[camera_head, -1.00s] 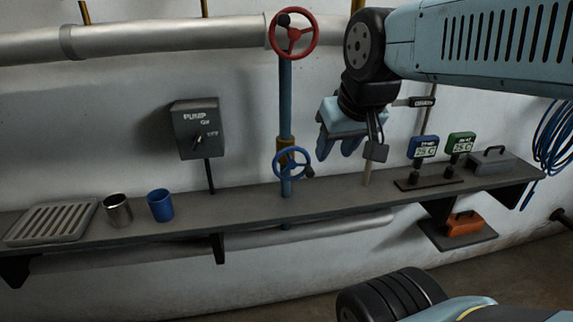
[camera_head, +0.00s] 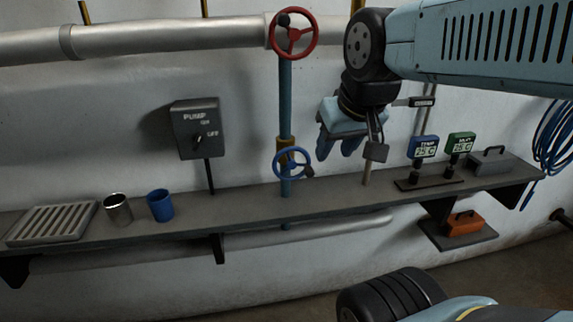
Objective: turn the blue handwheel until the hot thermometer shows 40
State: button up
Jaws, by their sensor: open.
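The blue handwheel (camera_head: 291,163) sits on the vertical blue pipe just above the shelf, with a dark knob at its right rim. My gripper (camera_head: 337,148) hangs to the right of the wheel, fingers pointing down, open and apart from it. Two small digital meters stand on a dark base on the shelf at the right: a blue-framed one (camera_head: 423,147) and a green-framed one (camera_head: 460,143). The blue one seems to read 25 C; the green one's digits are too small to read surely. I cannot tell which is the hot thermometer.
A red handwheel (camera_head: 294,36) is higher on the same pipe. A pump switch box (camera_head: 196,128) is on the wall at left. The shelf (camera_head: 245,198) holds a rack (camera_head: 52,224), a metal cup (camera_head: 118,208), a blue cup (camera_head: 160,205) and a grey case (camera_head: 490,162).

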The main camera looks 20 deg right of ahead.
aim_at(308, 171)
jog(key=z, duration=0.3)
jog(key=k, duration=1)
jog(key=u, duration=0.65)
